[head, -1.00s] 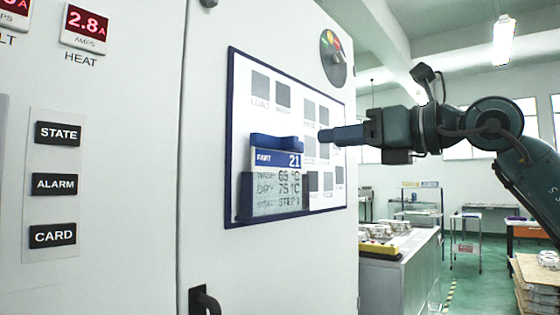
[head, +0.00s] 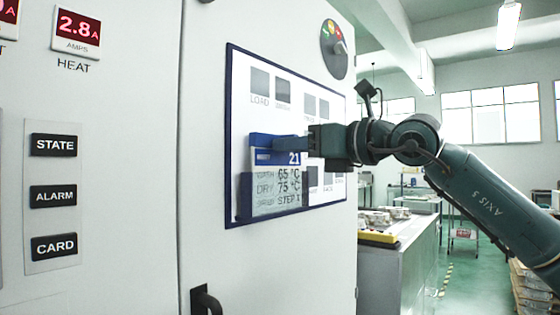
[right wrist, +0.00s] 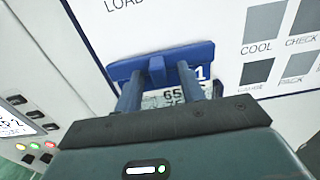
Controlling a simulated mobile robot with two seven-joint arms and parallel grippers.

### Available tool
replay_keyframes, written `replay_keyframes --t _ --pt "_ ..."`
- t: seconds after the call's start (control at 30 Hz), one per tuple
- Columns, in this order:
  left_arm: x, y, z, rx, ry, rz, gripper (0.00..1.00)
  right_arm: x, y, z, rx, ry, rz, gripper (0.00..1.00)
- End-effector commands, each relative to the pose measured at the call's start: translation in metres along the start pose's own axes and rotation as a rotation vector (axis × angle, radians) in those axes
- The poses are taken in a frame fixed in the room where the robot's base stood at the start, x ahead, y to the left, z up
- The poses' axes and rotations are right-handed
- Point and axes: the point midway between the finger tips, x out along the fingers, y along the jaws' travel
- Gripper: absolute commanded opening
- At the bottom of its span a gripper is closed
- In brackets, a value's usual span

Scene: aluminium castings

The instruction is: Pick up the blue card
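My right gripper (head: 277,143) reaches in from the right, at the card's blue top grip. In the right wrist view the two fingers of the gripper (right wrist: 160,92) are apart, one on each side of the middle tab of the blue grip (right wrist: 157,70). I see no contact with the tab. The fingers partly hide the card. My left gripper is not in view.
The white board (head: 236,100) with grey squares is on a pale cabinet door. A dark door handle (head: 205,301) sticks out below, and a round dial (head: 334,48) sits above. A grey bench (head: 395,260) with castings stands to the right.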

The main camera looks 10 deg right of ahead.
Motion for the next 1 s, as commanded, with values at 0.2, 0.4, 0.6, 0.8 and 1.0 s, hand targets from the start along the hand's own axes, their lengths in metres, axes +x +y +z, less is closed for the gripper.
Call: replay_keyframes --t 0.2,0.4,0.6,0.8,1.0 --pt "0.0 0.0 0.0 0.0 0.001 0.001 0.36 0.0 0.0 0.0 0.0 0.0 0.0 0.21" --pt "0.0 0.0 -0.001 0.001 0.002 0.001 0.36 -0.001 0.0 0.0 0.0 0.0 0.0 0.05" --pt "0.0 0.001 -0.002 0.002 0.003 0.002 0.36 -0.001 0.0 0.001 0.0 -0.002 0.0 0.0" --pt "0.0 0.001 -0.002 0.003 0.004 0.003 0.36 -0.001 0.0 0.001 0.0 -0.002 0.0 0.0" --pt "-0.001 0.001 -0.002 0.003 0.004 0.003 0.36 -0.001 0.0 0.012 -0.001 -0.005 0.0 0.0"
